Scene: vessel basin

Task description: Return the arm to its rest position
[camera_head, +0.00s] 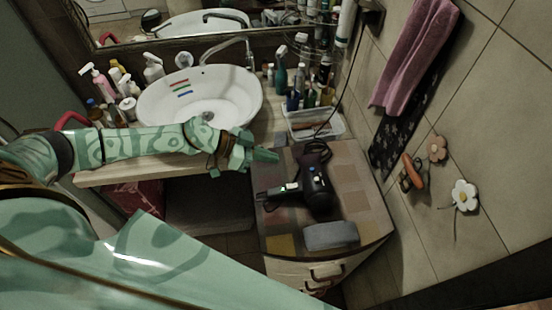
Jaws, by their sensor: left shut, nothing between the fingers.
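My left arm comes in from the left and stretches over the front edge of the wooden counter (150,172). My left gripper (268,156) is shut and empty. It is at the right end of the counter, in front of the white basin (160,110) and to the left of the black hair dryer (318,190). Whether it touches the surface below is hard to tell. My right gripper does not show.
The hair dryer and a grey box-like item (331,235) lie on a patchwork-topped cabinet (350,165). A clear tray (327,118) is behind them. Bottles (281,70) crowd both sides of the basin. A pink towel (415,55) hangs at right.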

